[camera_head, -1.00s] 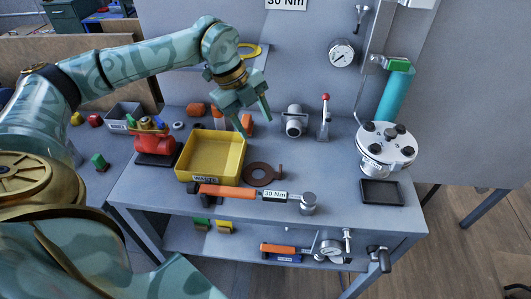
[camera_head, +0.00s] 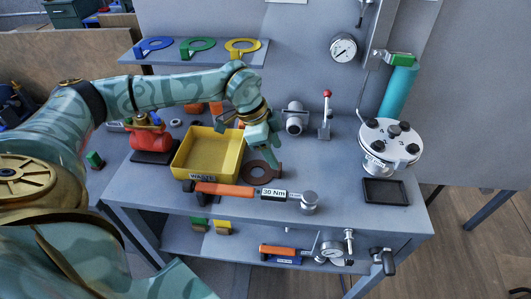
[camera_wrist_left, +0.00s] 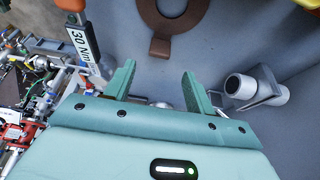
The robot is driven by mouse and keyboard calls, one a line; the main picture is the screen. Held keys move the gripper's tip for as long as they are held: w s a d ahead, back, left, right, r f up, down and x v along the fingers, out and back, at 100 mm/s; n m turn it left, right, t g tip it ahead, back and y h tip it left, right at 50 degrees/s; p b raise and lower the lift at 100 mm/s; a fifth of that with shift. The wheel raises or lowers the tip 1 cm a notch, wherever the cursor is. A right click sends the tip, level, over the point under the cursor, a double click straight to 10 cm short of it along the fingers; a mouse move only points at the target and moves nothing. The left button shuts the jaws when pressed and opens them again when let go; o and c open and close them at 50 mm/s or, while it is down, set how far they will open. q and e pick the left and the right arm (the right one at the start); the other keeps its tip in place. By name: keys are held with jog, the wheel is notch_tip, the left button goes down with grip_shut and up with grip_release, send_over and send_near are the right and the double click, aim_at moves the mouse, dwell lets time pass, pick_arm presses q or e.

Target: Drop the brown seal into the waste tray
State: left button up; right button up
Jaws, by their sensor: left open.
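The brown seal (camera_head: 257,173), a flat ring with a short tab, lies on the bench right of the waste tray. It also shows at the top of the left wrist view (camera_wrist_left: 160,47), partly cut off, its tab towards my fingers. The yellow waste tray (camera_head: 182,171) is open and looks empty. My left gripper (camera_head: 266,160) is open and empty, just above the seal and covering part of it in the head view. In the wrist view its fingertips (camera_wrist_left: 158,72) stand either side of the tab's line, apart from it. My right gripper is not in view.
An orange-handled torque wrench (camera_head: 235,190) lies along the front of the bench. A grey pipe fitting (camera_head: 294,122) and a red-knobbed lever (camera_head: 326,115) stand behind right. A white flange (camera_head: 391,142) and black tray (camera_head: 385,191) are at the right. A red valve (camera_head: 150,140) stands left.

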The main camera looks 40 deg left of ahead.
aim_at(277, 173)
pick_arm(q)
jog(key=b+x, duration=0.1)
jog(key=x, duration=0.4)
jog(key=shift+s+a+f+b, duration=0.1)
jog(key=shift+a+f+b, duration=0.05)
jog(key=shift+f+b, duration=0.2)
jog(key=shift+s+r, duration=0.1)
jog(key=shift+r, duration=0.05)
jog(key=shift+c, duration=1.3)
jog(key=c, duration=0.9)
